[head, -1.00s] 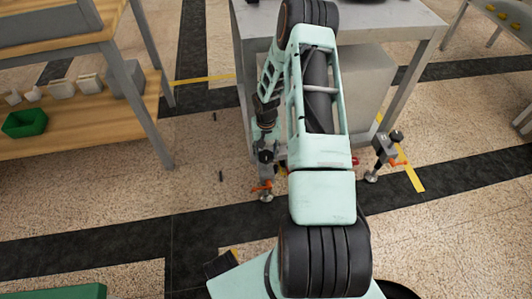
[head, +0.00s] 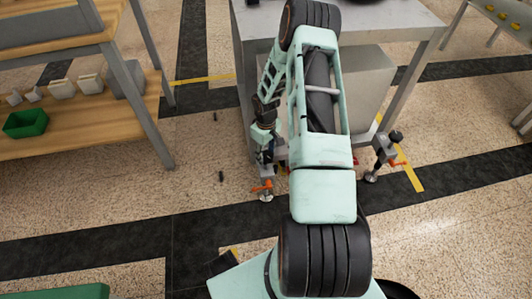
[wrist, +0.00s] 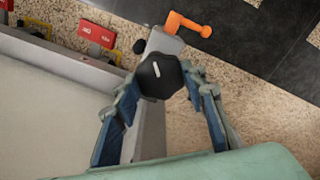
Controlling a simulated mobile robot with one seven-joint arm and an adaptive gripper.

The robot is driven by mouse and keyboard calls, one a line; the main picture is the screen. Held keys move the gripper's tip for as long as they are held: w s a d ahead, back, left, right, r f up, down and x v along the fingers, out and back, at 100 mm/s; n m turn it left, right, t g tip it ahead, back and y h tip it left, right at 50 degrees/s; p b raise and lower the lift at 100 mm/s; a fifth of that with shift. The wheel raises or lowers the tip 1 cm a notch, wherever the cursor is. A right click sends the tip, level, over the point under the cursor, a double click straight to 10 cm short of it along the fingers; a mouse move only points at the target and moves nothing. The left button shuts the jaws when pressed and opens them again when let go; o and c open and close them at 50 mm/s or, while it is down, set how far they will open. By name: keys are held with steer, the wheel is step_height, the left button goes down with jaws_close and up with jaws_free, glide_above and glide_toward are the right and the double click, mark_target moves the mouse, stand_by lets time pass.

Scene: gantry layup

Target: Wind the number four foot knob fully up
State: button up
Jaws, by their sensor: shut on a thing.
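A black faceted foot knob (wrist: 158,82) with a white line mark on top sits between the fingertips of my gripper (wrist: 165,76) in the wrist view. The two fingers press on it from either side, so my gripper is shut on it. Beside it a grey bracket carries an orange lever (wrist: 188,24), which also shows in the head view (head: 262,187) at the table's left front foot. In the head view my arm and wrist hide most of the knob. The number on this foot cannot be read.
A second foot with a black knob (head: 396,136) and an orange lever stands at the right leg of the grey table (head: 405,18). Red tags (wrist: 97,32) sit along the frame in the wrist view. Wooden shelves (head: 75,112) stand at the left.

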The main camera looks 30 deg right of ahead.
steer(key=shift+n, duration=0.6)
steer(key=o, duration=1.2)
steer(key=shift+c, duration=0.2)
step_height(320, 180, up, 12)
steer(key=shift+s, duration=0.1)
